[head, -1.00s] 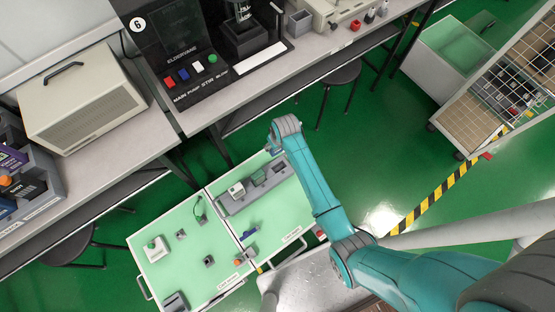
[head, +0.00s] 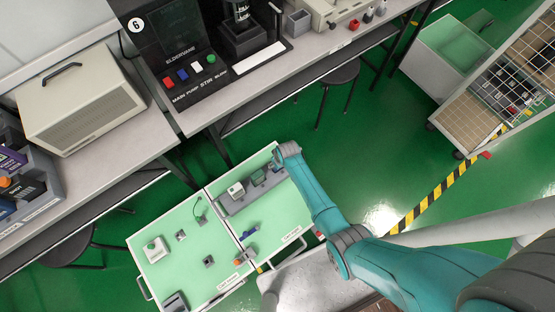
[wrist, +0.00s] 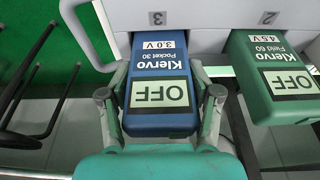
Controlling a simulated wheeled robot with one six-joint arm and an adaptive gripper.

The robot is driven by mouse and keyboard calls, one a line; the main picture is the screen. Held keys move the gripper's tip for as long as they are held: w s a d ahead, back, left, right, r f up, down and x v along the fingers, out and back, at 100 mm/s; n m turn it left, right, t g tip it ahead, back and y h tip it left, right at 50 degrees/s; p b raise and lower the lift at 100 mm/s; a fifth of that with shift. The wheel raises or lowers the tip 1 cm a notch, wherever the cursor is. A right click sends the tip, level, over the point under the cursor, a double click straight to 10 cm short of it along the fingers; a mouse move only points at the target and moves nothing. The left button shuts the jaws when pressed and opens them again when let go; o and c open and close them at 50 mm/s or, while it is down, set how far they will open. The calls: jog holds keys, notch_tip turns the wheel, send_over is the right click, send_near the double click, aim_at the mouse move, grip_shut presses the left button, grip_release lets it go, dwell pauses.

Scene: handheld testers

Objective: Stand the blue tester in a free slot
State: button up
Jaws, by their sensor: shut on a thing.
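In the wrist view my gripper (wrist: 160,94) is shut on the blue tester (wrist: 158,60), one finger on each side. The tester reads OFF, Pocket 30 and 3.0 V, upside down in the picture. Its far end meets the grey rack (wrist: 205,42) at the label 3; I cannot tell whether it is inside that slot or just above it. A green tester (wrist: 276,68) stands at label 2. In the head view the grey rack (head: 228,207) lies on the green-topped cart, with the green tester (head: 258,177) and a pale tester (head: 236,189); my arm covers the right end.
The cart top (head: 180,262) also bears a small pale device (head: 154,248), grey blocks (head: 181,236), a blue item (head: 249,231) and an orange-knobbed part (head: 239,261). A workbench (head: 190,117) with equipment stands behind the cart. A stool (head: 342,75) is under it.

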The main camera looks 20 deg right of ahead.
jog(key=shift+f, duration=0.75)
jog(key=o, duration=1.5)
jog(key=v, duration=1.2)
